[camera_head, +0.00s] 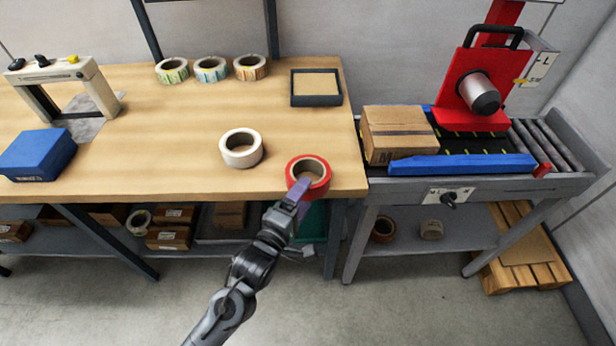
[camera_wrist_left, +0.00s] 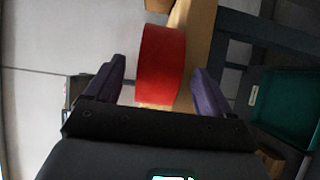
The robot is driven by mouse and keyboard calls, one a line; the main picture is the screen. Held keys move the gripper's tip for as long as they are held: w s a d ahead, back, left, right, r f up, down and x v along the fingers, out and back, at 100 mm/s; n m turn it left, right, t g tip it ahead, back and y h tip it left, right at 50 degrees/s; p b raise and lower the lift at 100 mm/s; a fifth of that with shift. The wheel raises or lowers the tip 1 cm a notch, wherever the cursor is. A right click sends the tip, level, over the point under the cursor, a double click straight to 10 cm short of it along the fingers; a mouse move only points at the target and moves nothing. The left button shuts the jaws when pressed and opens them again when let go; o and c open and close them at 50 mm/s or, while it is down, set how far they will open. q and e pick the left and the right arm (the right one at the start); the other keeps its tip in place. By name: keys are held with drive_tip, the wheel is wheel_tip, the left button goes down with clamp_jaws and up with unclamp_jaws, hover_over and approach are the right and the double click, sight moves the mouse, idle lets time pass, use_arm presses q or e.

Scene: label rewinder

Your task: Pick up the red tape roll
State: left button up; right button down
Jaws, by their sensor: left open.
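The red tape roll (camera_head: 309,171) lies flat on the wooden table near its front right corner. My left gripper (camera_head: 301,190) is at the near side of the roll, its purple fingers overlapping it in the head view. In the left wrist view, the red roll (camera_wrist_left: 161,64) shows between and beyond the two open purple fingers (camera_wrist_left: 157,88), with a gap on each side. I cannot tell how far the fingertips reach along it. My right gripper is in neither view.
A white tape roll (camera_head: 241,148) lies on the wooden table (camera_head: 180,140) left of the red one. Several label rolls (camera_head: 211,69) and a dark tray (camera_head: 316,88) stand farther back. A cardboard box (camera_head: 399,134) sits on the conveyor at right. A green bin (camera_wrist_left: 283,108) is below the table.

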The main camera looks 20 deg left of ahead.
use_arm(q)
drive_tip(key=shift+c, duration=0.3)
drive_tip(key=shift+r, duration=0.1)
drive_tip(key=c, duration=1.2)
drive_tip(key=shift+r, duration=0.1)
drive_tip(key=shift+c, duration=0.2)
drive_tip(key=w+d+r+p, duration=0.2)
drive_tip(key=d+r+p, duration=0.3)
drive_tip(key=d+r, duration=0.5)
drive_tip(key=shift+w+d+r, duration=0.2)
drive_tip(key=shift+d+r, duration=0.2)
drive_tip(key=shift+d, duration=0.3)
